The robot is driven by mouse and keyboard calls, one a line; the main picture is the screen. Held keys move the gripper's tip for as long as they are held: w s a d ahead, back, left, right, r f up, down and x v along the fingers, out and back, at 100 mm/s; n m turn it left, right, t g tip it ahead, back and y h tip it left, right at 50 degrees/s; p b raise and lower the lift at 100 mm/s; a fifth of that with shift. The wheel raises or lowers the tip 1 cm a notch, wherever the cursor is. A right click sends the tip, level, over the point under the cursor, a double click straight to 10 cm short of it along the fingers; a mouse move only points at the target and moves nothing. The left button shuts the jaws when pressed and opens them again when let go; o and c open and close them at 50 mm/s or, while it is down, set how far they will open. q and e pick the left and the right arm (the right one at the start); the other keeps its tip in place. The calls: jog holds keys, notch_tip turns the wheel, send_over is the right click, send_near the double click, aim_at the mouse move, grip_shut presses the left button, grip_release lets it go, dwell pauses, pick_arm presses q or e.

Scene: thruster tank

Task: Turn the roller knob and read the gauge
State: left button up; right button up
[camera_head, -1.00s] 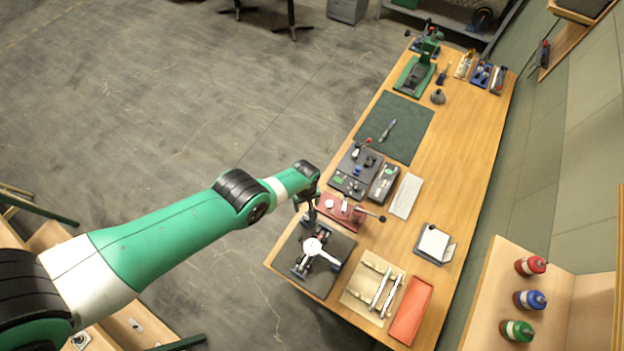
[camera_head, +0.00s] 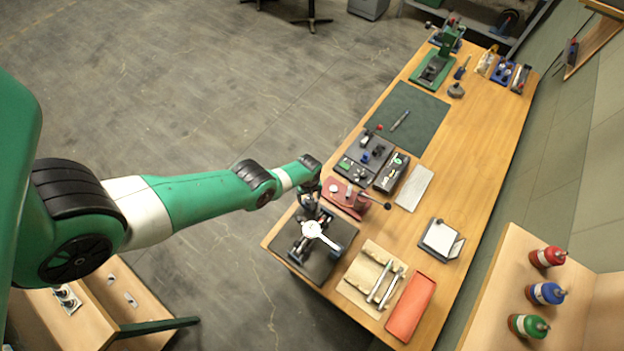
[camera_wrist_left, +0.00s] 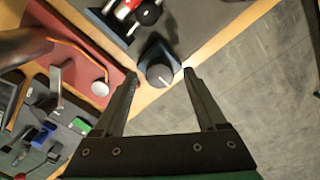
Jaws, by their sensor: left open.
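A fixture with a white round gauge (camera_head: 312,230) stands on a dark base plate (camera_head: 337,256) at the near end of the bench. The gauge's reading is too small to make out. My left gripper (camera_head: 310,207) hangs at the plate's far side, close to the fixture. In the left wrist view a black knob (camera_wrist_left: 158,70) with a white mark sits at the plate's edge. The left gripper (camera_wrist_left: 161,76) is open, with one fingertip at each side of the knob in the picture. I cannot tell whether they touch it. My right gripper is out of view.
A red block (camera_head: 340,198) with a protruding rod lies close beside the gripper. Dark boxes (camera_head: 363,160) and a green mat (camera_head: 405,120) lie farther along the bench. A tan tray (camera_head: 364,274) and an orange tray (camera_head: 411,305) lie right of the plate.

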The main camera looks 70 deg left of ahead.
pick_arm(q)
jog(key=shift+f, duration=0.25)
grip_shut()
